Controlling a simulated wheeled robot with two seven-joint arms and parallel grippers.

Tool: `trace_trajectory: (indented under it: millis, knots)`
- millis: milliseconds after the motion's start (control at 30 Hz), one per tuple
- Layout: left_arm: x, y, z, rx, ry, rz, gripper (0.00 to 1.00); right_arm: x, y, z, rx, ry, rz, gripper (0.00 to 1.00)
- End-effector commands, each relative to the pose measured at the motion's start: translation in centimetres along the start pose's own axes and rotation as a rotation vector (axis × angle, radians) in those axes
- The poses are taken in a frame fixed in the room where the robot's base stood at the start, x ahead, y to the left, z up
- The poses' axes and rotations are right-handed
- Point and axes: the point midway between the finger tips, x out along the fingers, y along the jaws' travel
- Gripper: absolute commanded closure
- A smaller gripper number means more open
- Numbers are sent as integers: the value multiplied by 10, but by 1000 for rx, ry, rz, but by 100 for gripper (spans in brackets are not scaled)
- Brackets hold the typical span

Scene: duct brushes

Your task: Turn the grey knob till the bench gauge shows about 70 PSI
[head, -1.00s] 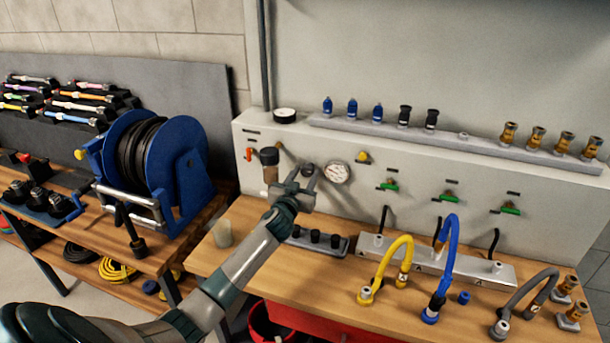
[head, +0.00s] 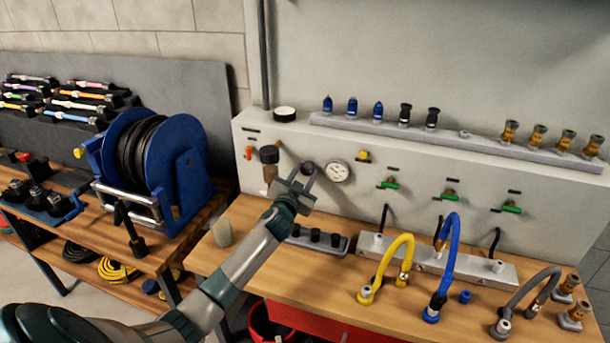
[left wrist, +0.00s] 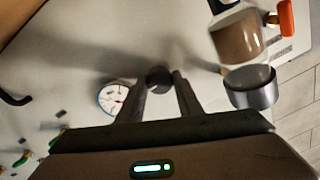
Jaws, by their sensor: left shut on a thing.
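The grey knob (head: 307,168) sits on the front of the pale bench panel, left of the gauge, mostly covered by my fingers. It also shows between the fingertips in the left wrist view (left wrist: 159,78). My left gripper (head: 300,174) reaches in from the lower left and is shut on the knob. The round white bench gauge (head: 337,171) is just right of the knob; it shows in the left wrist view too (left wrist: 113,98). Its needle and numbers are too small to read surely. My right gripper is not in view.
A dark-capped filter bowl (head: 269,165) and an orange lever (head: 249,153) are left of the knob. Green valves (head: 389,185) line the panel to the right. A grey block with black fittings (head: 315,239) and a yellow hose (head: 390,262) are on the bench below.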

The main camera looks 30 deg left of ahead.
Motion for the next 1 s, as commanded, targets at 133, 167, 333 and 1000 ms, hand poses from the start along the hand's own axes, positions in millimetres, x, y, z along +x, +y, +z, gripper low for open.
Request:
trace_trajectory:
  millis: [133, 167, 333, 1000]
  knots:
    - [0, 1, 1, 135, 5, 0, 90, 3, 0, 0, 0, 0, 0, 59]
    - [0, 1, 1, 162, 6, 1, 90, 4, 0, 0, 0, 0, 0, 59]
    - [0, 1, 1, 307, 11, 1, 90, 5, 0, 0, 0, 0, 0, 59]
    - [0, 1, 1, 539, 19, 1, 90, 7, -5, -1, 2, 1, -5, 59]
